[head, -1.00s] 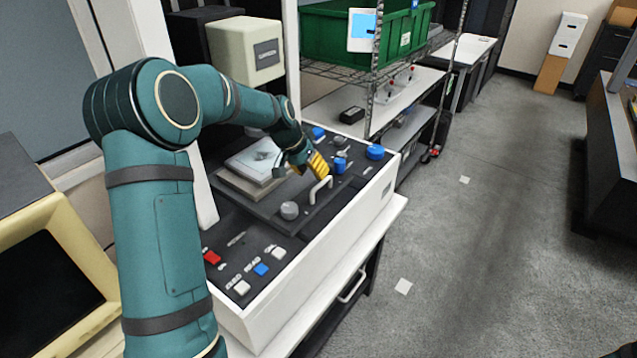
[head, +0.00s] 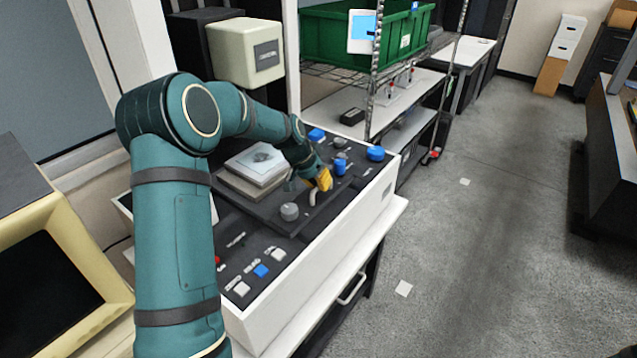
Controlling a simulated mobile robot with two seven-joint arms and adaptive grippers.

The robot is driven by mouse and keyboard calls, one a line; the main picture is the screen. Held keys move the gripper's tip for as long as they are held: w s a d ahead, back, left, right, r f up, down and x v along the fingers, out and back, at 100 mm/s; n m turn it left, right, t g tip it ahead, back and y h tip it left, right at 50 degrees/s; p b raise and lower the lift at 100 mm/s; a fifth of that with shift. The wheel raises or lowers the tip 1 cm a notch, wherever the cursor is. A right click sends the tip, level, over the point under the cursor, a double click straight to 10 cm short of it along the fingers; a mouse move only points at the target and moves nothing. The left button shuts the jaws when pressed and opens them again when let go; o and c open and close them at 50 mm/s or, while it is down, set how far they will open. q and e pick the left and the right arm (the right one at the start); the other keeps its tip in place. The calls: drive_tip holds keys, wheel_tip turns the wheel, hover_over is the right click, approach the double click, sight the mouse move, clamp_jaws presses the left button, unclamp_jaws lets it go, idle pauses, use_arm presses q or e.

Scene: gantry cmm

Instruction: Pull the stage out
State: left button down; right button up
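The stage (head: 268,203) is a dark flat plate in the top of the white-sided machine. It carries a grey block with a white-edged square piece (head: 258,161) on top. A pale bar handle (head: 313,197) stands near the stage's right edge, with a round grey knob (head: 289,212) beside it. My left gripper (head: 325,181), with yellow fingers, is at the handle and hides its far part. I cannot tell whether the fingers are closed around it. My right gripper is not in view.
Blue knobs (head: 375,153) and small coloured buttons (head: 261,270) surround the stage. A cream box (head: 244,51) stands behind. A wire rack holds a green bin (head: 335,30). A yellow-framed monitor (head: 50,275) is at left. The grey floor (head: 470,240) to the right is open.

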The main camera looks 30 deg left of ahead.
use_arm(q)
drive_tip(key=shift+f, duration=0.1)
drive_tip(key=s+d, duration=0.1)
drive_tip(key=d, duration=1.1)
drive_tip(key=shift+b, duration=0.35)
drive_tip(key=shift+s+f, duration=0.1)
drive_tip(key=c, duration=1)
unclamp_jaws()
drive_tip(key=v, duration=1.2)
